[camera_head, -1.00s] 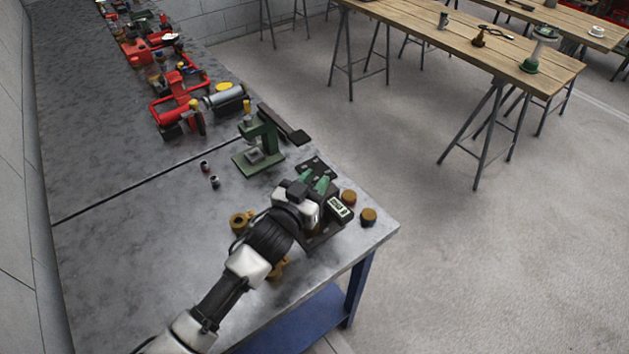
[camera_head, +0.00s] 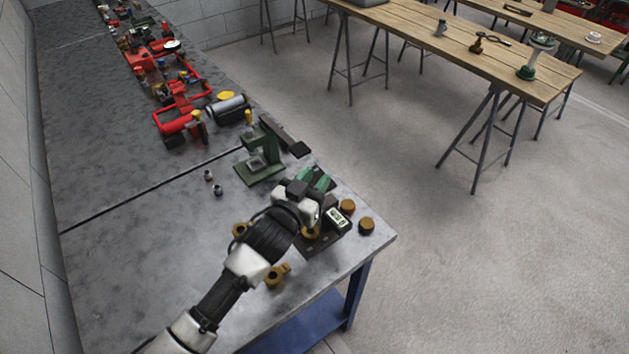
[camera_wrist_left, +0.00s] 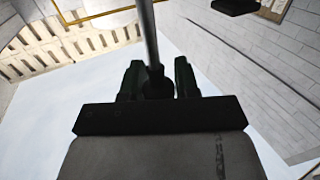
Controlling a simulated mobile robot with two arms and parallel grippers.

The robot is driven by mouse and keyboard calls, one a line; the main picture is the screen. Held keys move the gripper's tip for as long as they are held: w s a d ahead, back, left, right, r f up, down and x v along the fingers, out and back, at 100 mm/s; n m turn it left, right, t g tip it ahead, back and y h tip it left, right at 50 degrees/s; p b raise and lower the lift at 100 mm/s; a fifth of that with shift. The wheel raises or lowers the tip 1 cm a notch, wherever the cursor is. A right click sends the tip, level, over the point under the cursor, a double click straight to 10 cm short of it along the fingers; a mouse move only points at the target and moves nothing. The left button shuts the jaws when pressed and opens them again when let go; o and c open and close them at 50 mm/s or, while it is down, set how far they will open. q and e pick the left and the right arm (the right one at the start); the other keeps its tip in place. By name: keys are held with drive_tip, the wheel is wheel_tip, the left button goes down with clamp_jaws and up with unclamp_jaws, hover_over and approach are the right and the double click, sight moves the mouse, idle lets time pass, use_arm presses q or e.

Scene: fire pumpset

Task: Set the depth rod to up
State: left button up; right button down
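My left gripper (camera_head: 314,179) reaches over the near end of the metal bench, its two green fingers apart, beside a dark device with a small digital display (camera_head: 337,219). In the left wrist view, a thin grey rod (camera_wrist_left: 149,35) runs from the top edge down between the dark fingers of my left gripper (camera_wrist_left: 159,78). A dark rounded piece sits at its lower end between them. Whether the fingers press on it is unclear. I cannot pick out the depth rod in the head view. My right gripper is not in view.
A green press-like stand (camera_head: 260,160) is just beyond my gripper. Brown round pieces (camera_head: 347,206) and a brass-coloured fitting (camera_head: 275,276) lie close by. A wooden table (camera_head: 470,55) stands across the floor.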

use_arm(q)
drive_tip(key=o, duration=0.3)
drive_tip(key=shift+s, duration=0.1)
drive_tip(key=shift+s+a+f, duration=0.15)
drive_tip(key=shift+s+a, duration=0.05)
drive_tip(key=shift+s, duration=0.05)
drive_tip(key=b+v, duration=0.2)
drive_tip(key=v, duration=0.8)
drive_tip(key=shift+b, duration=0.3)
